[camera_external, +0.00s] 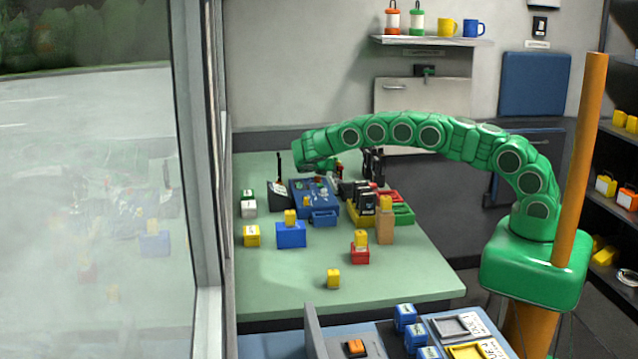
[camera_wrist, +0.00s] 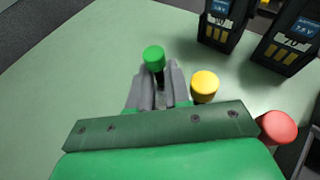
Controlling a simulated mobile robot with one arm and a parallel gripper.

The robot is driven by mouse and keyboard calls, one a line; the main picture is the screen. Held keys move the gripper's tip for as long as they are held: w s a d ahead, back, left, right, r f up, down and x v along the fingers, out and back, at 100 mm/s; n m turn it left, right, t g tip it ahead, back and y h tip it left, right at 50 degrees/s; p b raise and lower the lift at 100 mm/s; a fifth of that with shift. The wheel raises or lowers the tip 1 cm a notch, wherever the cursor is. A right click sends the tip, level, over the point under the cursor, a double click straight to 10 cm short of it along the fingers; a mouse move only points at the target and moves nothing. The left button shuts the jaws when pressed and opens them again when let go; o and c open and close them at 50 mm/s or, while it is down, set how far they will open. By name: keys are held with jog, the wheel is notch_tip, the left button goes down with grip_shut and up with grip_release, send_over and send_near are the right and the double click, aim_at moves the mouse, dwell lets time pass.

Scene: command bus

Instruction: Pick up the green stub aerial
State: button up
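The green stub aerial (camera_wrist: 154,57) has a round green cap on a dark stem in the wrist view. My gripper (camera_wrist: 158,80) has one grey finger on each side of the stem, just below the cap. Whether the fingers press on the stem is unclear. The aerial's foot is hidden by my gripper. A yellow-capped aerial (camera_wrist: 204,85) stands close beside the right finger, and a red-capped one (camera_wrist: 276,127) is farther right, in line with the other two. In the external view my gripper (camera_external: 328,166) is low over the back of the green table, and the green aerial cannot be made out clearly.
Black radios (camera_wrist: 225,20) stand beyond the caps at the right. The table's front left is mostly clear. A window frame (camera_external: 205,200) borders the left side.

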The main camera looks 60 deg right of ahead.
grip_shut()
